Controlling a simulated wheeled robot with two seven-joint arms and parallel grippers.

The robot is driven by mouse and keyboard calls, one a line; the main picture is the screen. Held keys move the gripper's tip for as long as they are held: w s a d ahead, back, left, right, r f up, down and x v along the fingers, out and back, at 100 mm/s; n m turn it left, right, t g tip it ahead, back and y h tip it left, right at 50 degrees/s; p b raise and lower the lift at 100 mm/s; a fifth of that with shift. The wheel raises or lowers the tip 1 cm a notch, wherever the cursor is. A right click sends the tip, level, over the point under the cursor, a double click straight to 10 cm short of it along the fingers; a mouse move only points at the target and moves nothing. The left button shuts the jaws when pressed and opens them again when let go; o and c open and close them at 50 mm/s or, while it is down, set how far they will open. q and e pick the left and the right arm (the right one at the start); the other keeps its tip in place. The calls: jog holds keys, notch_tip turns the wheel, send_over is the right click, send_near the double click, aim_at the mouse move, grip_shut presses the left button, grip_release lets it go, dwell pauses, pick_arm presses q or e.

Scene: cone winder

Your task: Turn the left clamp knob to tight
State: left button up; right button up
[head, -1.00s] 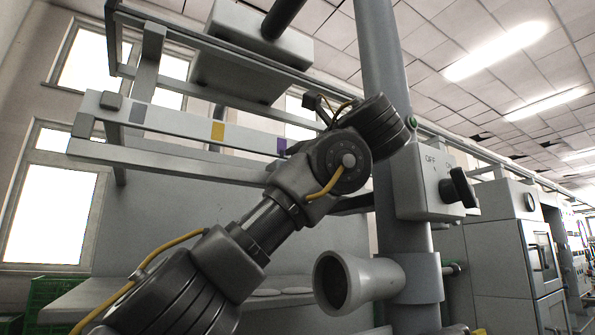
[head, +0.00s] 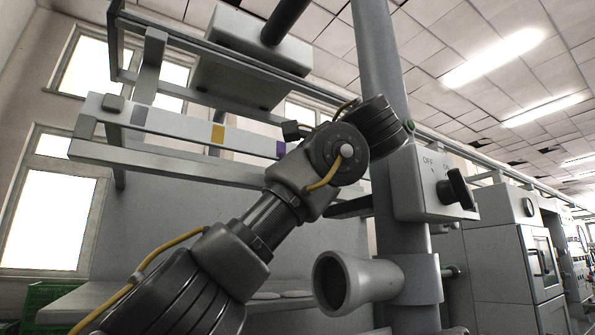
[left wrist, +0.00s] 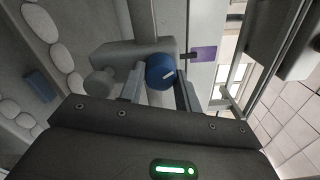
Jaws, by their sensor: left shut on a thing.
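The blue clamp knob (left wrist: 160,71) shows in the left wrist view, on a grey block (left wrist: 132,56) by a post. In the head view my arm hides the knob and the fingertips. The purple mark also shows there, on the pale rail (head: 281,149) just left of my wrist. My right gripper is in neither view.
A thick grey post (head: 382,60) stands right of my wrist, carrying a switch box (head: 410,180) with a black knob (head: 459,188). A grey funnel-shaped tube (head: 355,283) sits below. The rail (head: 180,122) also bears a yellow mark (head: 218,133).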

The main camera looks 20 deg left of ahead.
pick_arm(q)
jog(key=shift+n, duration=0.8)
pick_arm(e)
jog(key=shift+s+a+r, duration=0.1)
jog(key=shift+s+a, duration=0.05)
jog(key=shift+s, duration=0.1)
pick_arm(q)
jog(key=o, duration=1)
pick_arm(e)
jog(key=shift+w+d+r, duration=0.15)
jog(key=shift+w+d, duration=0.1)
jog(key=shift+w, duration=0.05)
pick_arm(q)
jog(key=shift+b+v, duration=0.9)
jog(key=shift+v, duration=4.5)
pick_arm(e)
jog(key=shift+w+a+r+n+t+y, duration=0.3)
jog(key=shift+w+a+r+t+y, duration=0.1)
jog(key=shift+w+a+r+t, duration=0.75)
